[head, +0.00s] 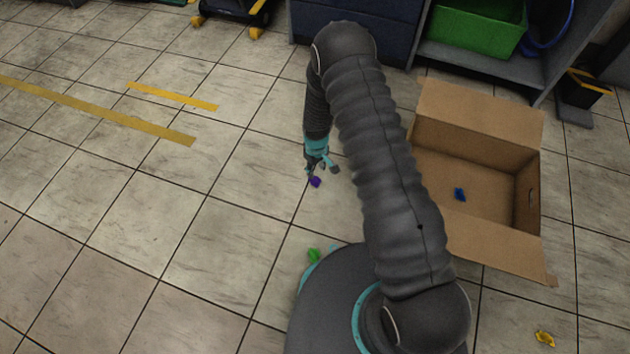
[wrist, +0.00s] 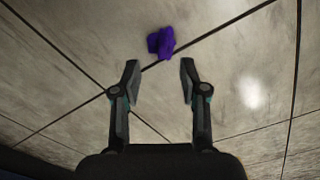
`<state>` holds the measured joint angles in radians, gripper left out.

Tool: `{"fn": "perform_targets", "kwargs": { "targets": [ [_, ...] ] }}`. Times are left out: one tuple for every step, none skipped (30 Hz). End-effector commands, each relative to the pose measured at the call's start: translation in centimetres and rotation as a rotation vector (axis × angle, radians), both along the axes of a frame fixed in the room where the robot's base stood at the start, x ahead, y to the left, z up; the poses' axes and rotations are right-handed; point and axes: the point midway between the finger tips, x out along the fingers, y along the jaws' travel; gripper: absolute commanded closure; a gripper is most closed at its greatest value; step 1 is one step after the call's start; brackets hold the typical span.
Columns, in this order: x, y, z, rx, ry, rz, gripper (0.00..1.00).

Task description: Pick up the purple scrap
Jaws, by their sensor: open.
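The purple scrap (head: 315,182) lies on the tiled floor just below my gripper (head: 321,168) in the head view. In the wrist view the purple scrap (wrist: 161,42) is a small crumpled piece near a tile seam. It lies beyond the fingertips and roughly in line with the gap between them. My gripper (wrist: 159,76) is open with nothing between its two fingers. The scrap is apart from both fingers in the wrist view.
An open cardboard box (head: 480,135) stands at the right with a blue scrap (head: 460,194) inside. A green scrap (head: 314,255) lies close to my base, and a yellow scrap (head: 545,338) at the lower right. The floor at the left is clear.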

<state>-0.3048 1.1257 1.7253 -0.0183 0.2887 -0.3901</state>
Motion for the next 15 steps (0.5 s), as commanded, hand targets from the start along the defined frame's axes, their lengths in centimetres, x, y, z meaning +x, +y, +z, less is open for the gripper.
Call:
{"fn": "perform_targets", "kwargs": {
  "targets": [
    [-0.1,0.0,-0.7,0.0,0.001,0.0,0.57],
    [0.0,0.0,-0.9,-0.001,0.001,0.0,0.57],
    [0.0,0.0,-1.1,0.0,0.0,0.0,0.57],
    [0.0,0.0,-1.3,0.0,0.0,0.0,0.57],
    [0.0,0.0,-1.4,0.001,-0.001,0.0,0.57],
    [0.0,0.0,-1.5,0.0,0.0,0.0,0.57],
    [0.0,0.0,-1.7,0.0,0.0,0.0,0.57],
    [-0.1,0.0,-2.0,0.0,0.0,0.0,0.57],
    [-0.1,0.1,-2.4,-0.001,0.001,0.0,0.57],
    [-0.2,0.1,-2.8,0.0,0.001,0.0,0.57],
    [-0.2,0.2,-3.2,-0.001,0.002,0.0,0.57],
    [-0.3,0.2,-3.9,-0.001,0.003,0.0,0.57],
    [-0.3,0.3,-4.3,-0.001,0.002,0.0,0.57],
    [-0.3,0.3,-4.7,0.0,0.001,0.0,0.57],
    [-0.3,0.3,-5.3,0.0,0.001,-0.001,0.57]
  ]
}}
